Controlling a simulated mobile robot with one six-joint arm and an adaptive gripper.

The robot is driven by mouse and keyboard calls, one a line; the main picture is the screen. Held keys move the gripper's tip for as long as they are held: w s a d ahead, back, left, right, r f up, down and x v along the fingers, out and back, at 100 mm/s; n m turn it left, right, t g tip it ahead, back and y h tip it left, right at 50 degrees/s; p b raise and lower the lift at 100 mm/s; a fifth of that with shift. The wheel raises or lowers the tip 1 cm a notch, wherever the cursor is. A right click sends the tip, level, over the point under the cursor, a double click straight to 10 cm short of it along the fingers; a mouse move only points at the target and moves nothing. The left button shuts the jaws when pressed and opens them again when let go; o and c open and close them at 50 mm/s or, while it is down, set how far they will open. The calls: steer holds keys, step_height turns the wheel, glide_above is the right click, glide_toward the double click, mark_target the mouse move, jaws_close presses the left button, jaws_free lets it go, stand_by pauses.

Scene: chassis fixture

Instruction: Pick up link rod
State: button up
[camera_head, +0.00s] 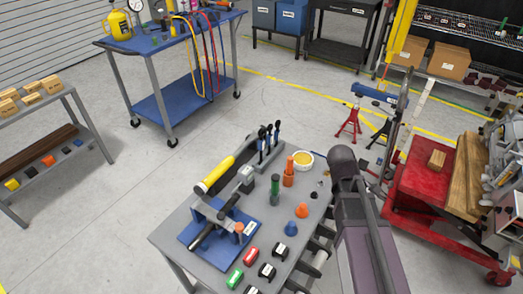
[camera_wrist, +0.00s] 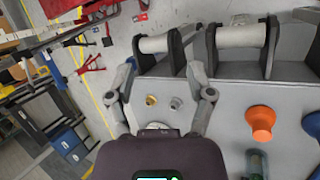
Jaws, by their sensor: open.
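A dark rod (camera_head: 205,235) lies across a fixture with a blue base plate (camera_head: 190,237) on the grey table. A longer bar with a yellow sleeve (camera_head: 215,174) lies behind it. I cannot tell for sure which of these is the link rod. The fixture is not clearly visible in the wrist view. My gripper (camera_wrist: 163,75) is open with nothing between its fingers, near the table edge with grey brackets and pale rollers (camera_wrist: 238,37). In the head view my arm stands right of the fixture and hides its fingers.
A red cart (camera_head: 410,185) stands right. A blue cart (camera_head: 165,105) stands behind, with clear floor between.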

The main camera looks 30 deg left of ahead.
steer(key=a+r+n+t+b, duration=0.2)
steer(key=a+n+t, duration=0.3)
steer(key=a+n, duration=0.9)
steer(key=n+t+y+b, duration=0.2)
steer(key=n+t+y, duration=0.15)
steer(key=n, duration=0.35)
glide_toward(260, 147)
steer(key=shift+s+a+r+t+h, duration=0.15)
steer(key=shift+s+t, duration=0.05)
steer(key=shift+s, duration=0.35)
steer(key=shift+s+a+r+t+h, duration=0.1)
steer(key=shift+s+r+t, duration=0.05)
steer(key=shift+s, duration=0.4)
steer(key=shift+w, duration=0.1)
steer(key=b+x, duration=0.3)
steer(key=x, duration=0.4)
steer(key=shift+w+f, duration=0.25)
steer(key=shift+f, duration=0.05)
steer(key=shift+w+d+f, duration=0.1)
steer(key=shift+w, duration=0.3)
steer(key=shift+w+b, duration=0.1)
steer(key=shift+b, duration=0.2)
